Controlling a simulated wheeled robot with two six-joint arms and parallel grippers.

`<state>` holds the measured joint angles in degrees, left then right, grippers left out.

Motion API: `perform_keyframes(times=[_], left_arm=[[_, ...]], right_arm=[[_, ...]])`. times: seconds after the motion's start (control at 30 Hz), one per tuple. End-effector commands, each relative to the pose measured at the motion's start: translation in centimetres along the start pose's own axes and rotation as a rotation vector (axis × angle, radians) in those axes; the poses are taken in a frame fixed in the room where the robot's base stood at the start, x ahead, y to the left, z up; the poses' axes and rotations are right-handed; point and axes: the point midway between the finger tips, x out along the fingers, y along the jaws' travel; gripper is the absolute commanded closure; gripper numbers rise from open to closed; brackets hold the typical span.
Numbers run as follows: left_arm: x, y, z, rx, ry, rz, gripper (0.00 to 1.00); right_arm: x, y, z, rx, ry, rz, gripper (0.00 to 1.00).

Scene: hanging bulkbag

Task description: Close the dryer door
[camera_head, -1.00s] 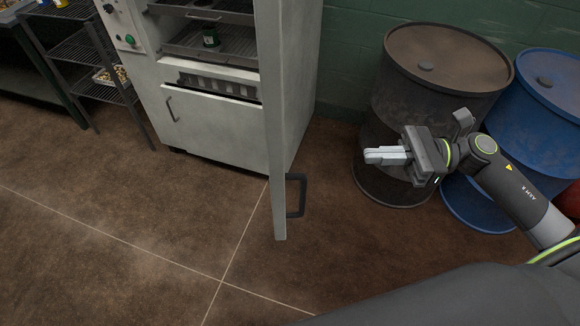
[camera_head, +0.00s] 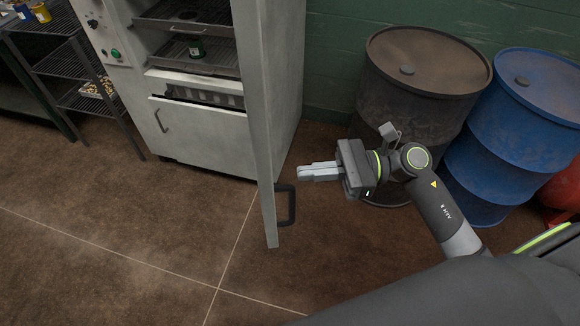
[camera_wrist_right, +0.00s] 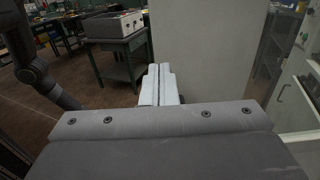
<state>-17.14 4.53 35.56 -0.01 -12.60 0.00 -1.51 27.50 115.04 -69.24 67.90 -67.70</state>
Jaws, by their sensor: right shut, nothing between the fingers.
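The dryer (camera_head: 212,137) is a pale grey cabinet at the upper left of the head view, with its upper chamber showing wire shelves. Its door (camera_head: 256,110) stands open, seen nearly edge-on and pointing toward me, with a black handle (camera_head: 287,205) on its right side. My right gripper (camera_head: 302,173) is shut and empty, to the right of the door and slightly above the handle, apart from both. In the right wrist view the shut fingers (camera_wrist_right: 159,86) point toward a pale panel (camera_wrist_right: 205,55), which looks like the door. My left gripper is not in view.
A brown drum (camera_head: 425,65) and a blue drum (camera_head: 525,120) stand behind my right arm, with a red object (camera_head: 562,188) at the right edge. A wire rack (camera_head: 75,60) stands left of the dryer. The floor in front is clear.

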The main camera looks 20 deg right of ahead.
Motion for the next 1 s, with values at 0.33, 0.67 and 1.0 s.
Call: perform_keyframes(times=[0.33,0.67,1.0], left_arm=[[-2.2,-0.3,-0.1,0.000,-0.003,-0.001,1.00],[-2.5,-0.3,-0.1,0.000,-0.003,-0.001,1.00],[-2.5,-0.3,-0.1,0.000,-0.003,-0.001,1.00]], right_arm=[[3.5,0.0,0.3,0.002,-0.003,-0.001,1.00],[4.4,0.0,0.0,0.001,0.001,0.000,1.00],[4.4,0.0,0.0,0.001,0.000,-0.004,1.00]])
